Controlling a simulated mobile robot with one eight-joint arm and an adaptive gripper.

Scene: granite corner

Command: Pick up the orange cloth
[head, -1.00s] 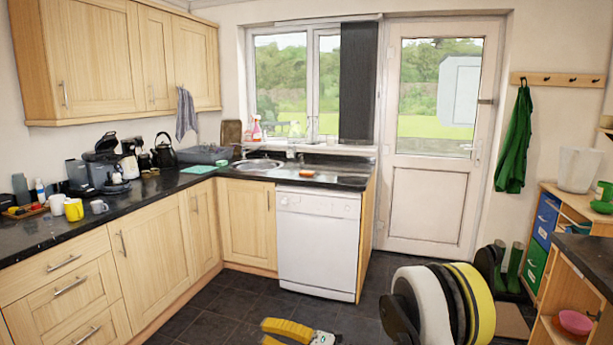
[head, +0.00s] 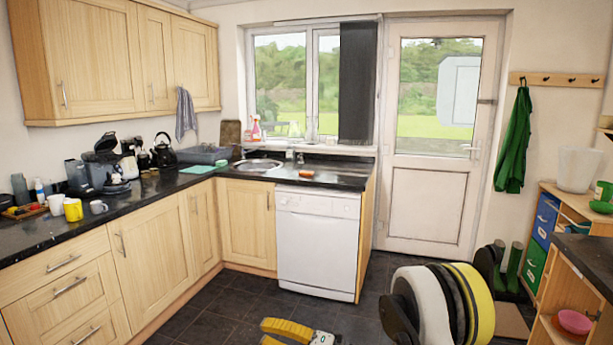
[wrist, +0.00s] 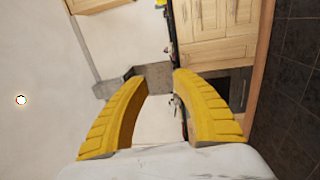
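A small orange item (head: 306,173), which looks like the orange cloth, lies on the dark worktop (head: 345,181) just right of the sink, above the white dishwasher. It is too small to make out folds. My gripper (wrist: 160,78) shows two yellow fingers in the wrist view, spread apart with nothing between them. In the head view part of my gripper (head: 288,328) shows low at the bottom edge, well in front of and below the worktop. I cannot make out the cloth in the wrist view.
The sink (head: 257,165), a teal cloth (head: 198,169), a kettle (head: 164,150) and mugs (head: 73,209) stand along the worktop. The dishwasher (head: 318,241) fronts it. My own wheel-like parts fill the lower right. Dark floor tiles before the cupboards are clear.

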